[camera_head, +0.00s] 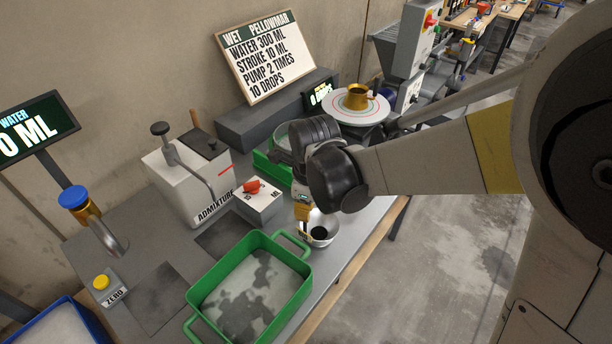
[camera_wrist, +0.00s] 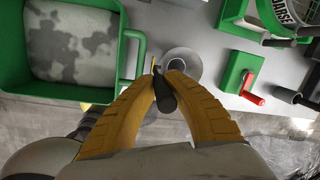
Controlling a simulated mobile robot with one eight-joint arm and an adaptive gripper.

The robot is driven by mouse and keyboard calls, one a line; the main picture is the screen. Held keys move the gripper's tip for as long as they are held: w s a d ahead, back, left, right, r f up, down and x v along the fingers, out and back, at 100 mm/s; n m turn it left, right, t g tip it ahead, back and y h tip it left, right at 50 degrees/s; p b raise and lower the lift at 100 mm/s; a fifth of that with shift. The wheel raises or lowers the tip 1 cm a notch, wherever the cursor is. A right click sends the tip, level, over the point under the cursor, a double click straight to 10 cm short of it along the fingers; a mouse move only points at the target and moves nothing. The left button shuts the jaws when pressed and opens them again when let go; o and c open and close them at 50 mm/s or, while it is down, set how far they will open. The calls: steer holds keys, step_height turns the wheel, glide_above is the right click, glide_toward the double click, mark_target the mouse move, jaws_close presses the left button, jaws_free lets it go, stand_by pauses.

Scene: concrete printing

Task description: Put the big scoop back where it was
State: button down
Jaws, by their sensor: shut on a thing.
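My gripper (camera_wrist: 165,90) is shut on a short black handle (camera_wrist: 164,98) in the wrist view, between its yellow fingers. A round grey metal piece (camera_wrist: 182,60) lies just beyond the fingertips; it looks like the scoop's bowl, but how it joins the handle is hidden. In the head view my gripper (camera_head: 302,208) points down at the bench's front edge, beside a silver bowl shape (camera_head: 328,222) with a dark middle. I cannot tell whether this touches the bench. The scoop's former resting place cannot be made out.
A green tray (camera_head: 274,241) with patchy grey material stands left of my gripper. Behind are a white admixture box (camera_head: 168,178), a small box with a red knob (camera_head: 263,205) and another green tray (camera_head: 262,163), partly hidden. A scale with a gold cup (camera_head: 356,97) stands farther back.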

steer(key=shift+f, duration=0.5)
steer(key=shift+f, duration=0.15)
steer(key=c, duration=1.5)
jaws_free()
steer(key=shift+c, duration=0.2)
step_height(320, 180, up, 12)
steer(key=s+p, duration=0.2)
steer(key=p, duration=0.1)
steer(key=s+d+r+n+t, duration=0.2)
steer(key=s+d+n, duration=0.3)
steer(key=d+n, duration=0.5)
steer(key=s+d+r+n+t, duration=0.3)
steer(key=s+d+n, duration=0.2)
steer(key=d+n, duration=0.4)
steer(key=shift+s+d+n+h, duration=0.2)
steer(key=shift+d+n+h, duration=0.2)
steer(key=shift+n, duration=0.6)
